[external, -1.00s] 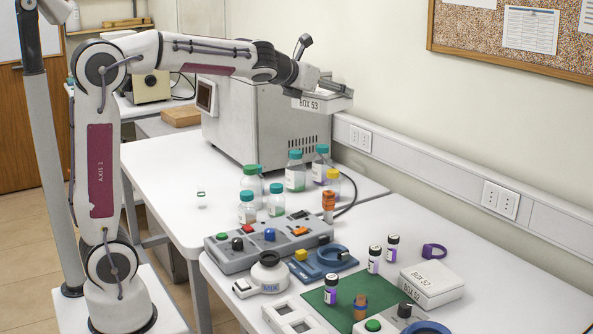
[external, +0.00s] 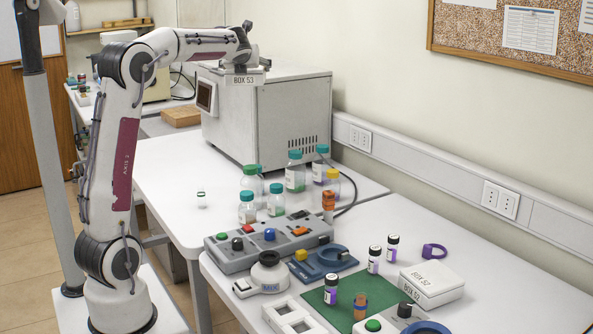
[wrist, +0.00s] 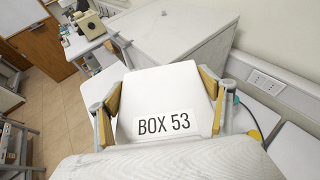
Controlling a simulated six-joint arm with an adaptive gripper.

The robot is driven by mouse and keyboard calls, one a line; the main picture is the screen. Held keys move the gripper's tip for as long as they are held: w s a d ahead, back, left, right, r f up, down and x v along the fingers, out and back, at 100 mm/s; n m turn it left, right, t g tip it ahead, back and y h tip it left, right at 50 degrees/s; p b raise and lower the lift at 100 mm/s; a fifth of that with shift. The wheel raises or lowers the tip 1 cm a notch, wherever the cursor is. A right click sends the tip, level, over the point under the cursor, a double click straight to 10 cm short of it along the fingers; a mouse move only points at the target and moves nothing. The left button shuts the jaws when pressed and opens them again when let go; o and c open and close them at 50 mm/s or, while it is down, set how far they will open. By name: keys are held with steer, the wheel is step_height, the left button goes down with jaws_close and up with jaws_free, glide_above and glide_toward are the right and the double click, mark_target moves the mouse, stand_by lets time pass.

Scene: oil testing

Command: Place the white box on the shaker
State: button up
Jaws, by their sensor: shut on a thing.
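My gripper (external: 243,62) is shut on a white box labelled BOX 53 (external: 243,79), raised near the top left edge of the large grey-white machine. In the wrist view the box (wrist: 162,88) lies between the two tan-padded fingers of my gripper (wrist: 160,108), lid and label showing. I cannot tell for sure which device is the shaker. A beige device (external: 155,88) stands on the back table, partly hidden by my arm; a device also shows at the wrist view's top left (wrist: 90,24).
The large machine (external: 290,125) stands below and right of the held box. Several bottles (external: 294,172), a button panel (external: 268,237), vials (external: 374,259) and another white box (external: 432,284) are on the front tables. A wooden block (external: 181,116) lies at the back.

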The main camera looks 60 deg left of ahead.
steer(key=s+a+f+n+g, duration=0.1)
steer(key=s+a+f, duration=0.1)
steer(key=a+f, duration=0.45)
steer(key=s+a+f+n+g+y, duration=0.1)
steer(key=s+a+f, duration=0.2)
steer(key=a, duration=0.6)
steer(key=s+a+f+n+g, duration=0.15)
steer(key=a+f, duration=0.25)
steer(key=a, duration=0.4)
steer(key=s+a+f, duration=0.2)
steer(key=a+f, duration=0.1)
steer(key=f, duration=0.4)
steer(key=s+a+f+m+t, duration=0.1)
steer(key=s+a+f, duration=0.1)
steer(key=f, duration=0.6)
steer(key=shift+a, duration=0.7)
steer(key=shift+f, duration=3.15)
steer(key=shift+f, duration=1.85)
